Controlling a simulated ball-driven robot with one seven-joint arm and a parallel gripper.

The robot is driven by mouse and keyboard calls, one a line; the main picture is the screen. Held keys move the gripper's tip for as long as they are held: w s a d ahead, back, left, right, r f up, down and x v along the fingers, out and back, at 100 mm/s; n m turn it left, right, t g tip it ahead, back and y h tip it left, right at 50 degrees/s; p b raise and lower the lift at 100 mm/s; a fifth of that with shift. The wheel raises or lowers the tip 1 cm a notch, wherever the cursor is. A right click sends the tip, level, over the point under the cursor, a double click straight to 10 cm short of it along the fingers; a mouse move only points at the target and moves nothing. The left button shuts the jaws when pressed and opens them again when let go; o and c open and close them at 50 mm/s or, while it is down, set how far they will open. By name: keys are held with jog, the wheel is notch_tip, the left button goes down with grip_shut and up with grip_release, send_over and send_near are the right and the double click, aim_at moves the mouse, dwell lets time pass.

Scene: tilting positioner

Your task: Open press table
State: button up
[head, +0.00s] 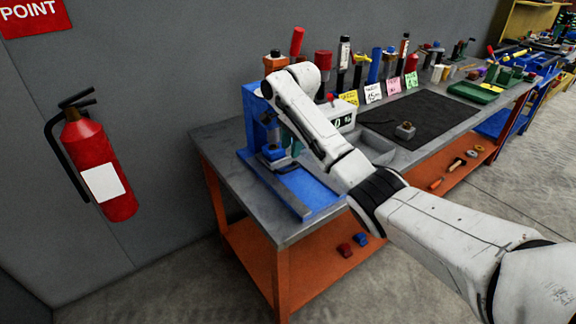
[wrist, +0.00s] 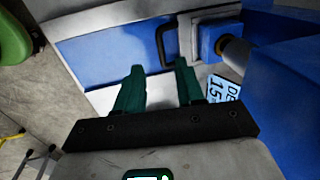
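The blue press (head: 254,112) stands at the near left end of the workbench, with its long blue base (head: 318,196) reaching forward. In the head view my arm hides most of the gripper.
The grey workbench (head: 221,141) carries a grey tray (head: 402,155), a black mat (head: 440,113), a white display unit (head: 342,117) and several tools along the wall. A red fire extinguisher (head: 98,165) hangs at the left. The blue press body (wrist: 285,85) stands close on the right in the wrist view.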

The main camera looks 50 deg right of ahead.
aim_at(288, 171)
jog(key=f, duration=0.2)
jog(key=w+f, duration=0.1)
jog(key=f, duration=0.5)
jog(key=shift+w+d+f, duration=0.2)
jog(key=shift+w, duration=0.05)
jog(key=shift+c, duration=0.2)
grip_shut()
